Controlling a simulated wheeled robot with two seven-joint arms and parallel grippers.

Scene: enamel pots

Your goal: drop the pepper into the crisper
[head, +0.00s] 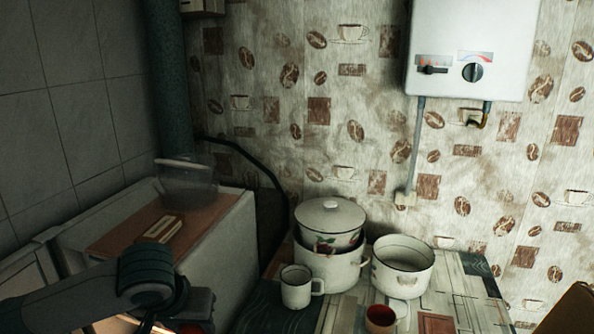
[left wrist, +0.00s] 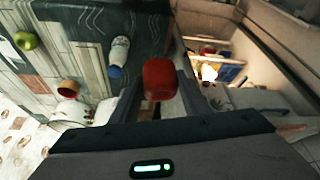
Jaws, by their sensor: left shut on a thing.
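A red, rounded pepper (left wrist: 160,78) sits between the fingers of my left gripper (left wrist: 160,92), which is shut on it. In the head view my left gripper (head: 168,318) is at the bottom edge, in front of the white fridge (head: 222,245), and mostly cut off. Warm light shows beside it. In the left wrist view, a lit open interior (left wrist: 215,70) with several items is right of the pepper; the pepper is apart from it. I cannot clearly make out the crisper. A clear bin (head: 187,182) stands on the fridge top. My right gripper is not in view.
The table right of the fridge holds a lidded pot (head: 330,255), an open pot (head: 402,266), a white mug (head: 297,287) and a brown cup (head: 380,318). The left wrist view also shows a blue-capped bottle (left wrist: 119,55) and a green fruit (left wrist: 26,41).

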